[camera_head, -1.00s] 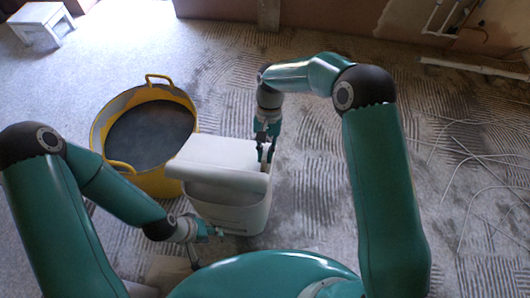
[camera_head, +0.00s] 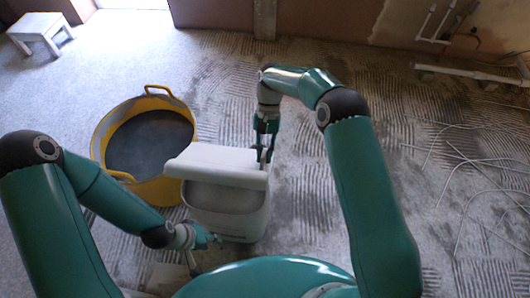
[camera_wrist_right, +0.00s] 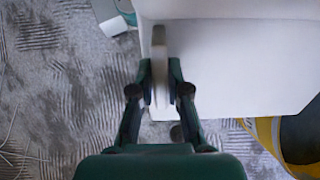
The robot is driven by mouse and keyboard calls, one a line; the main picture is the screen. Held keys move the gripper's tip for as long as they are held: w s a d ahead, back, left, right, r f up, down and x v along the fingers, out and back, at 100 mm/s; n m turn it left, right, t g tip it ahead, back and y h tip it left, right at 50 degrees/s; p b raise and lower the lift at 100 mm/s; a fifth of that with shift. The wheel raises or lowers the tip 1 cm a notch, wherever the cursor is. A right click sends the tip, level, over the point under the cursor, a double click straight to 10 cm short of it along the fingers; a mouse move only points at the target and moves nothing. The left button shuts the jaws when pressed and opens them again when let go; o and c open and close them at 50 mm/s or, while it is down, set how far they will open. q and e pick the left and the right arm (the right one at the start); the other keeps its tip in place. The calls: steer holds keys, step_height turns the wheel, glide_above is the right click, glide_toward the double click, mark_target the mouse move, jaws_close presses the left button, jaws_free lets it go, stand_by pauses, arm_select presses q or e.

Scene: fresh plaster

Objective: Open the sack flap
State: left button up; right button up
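The sack (camera_head: 232,222) is a pale, box-like bag standing upright on the floor in the middle of the head view. Its white flap (camera_head: 207,163) lies across the top, its near edge raised above a shaded gap. The flap also fills the upper right of the right wrist view (camera_wrist_right: 240,65). My right gripper (camera_head: 265,152) is at the flap's right end, its fingers closed on both sides of a pale upright tab (camera_wrist_right: 159,45) at the flap's edge. My left gripper (camera_head: 214,238) is low at the sack's near left side; its fingers are too small to judge.
A yellow tub (camera_head: 100,140) with dark grey contents stands close to the sack's left. A small white stool (camera_head: 40,28) is at the far left. Thin pale rods (camera_head: 470,165) lie at the right. A white pipe (camera_head: 470,74) lies at the back right.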

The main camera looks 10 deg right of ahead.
steer(key=o, duration=0.4)
steer(key=shift+v, duration=3.7)
steer(key=shift+w+f, duration=0.1)
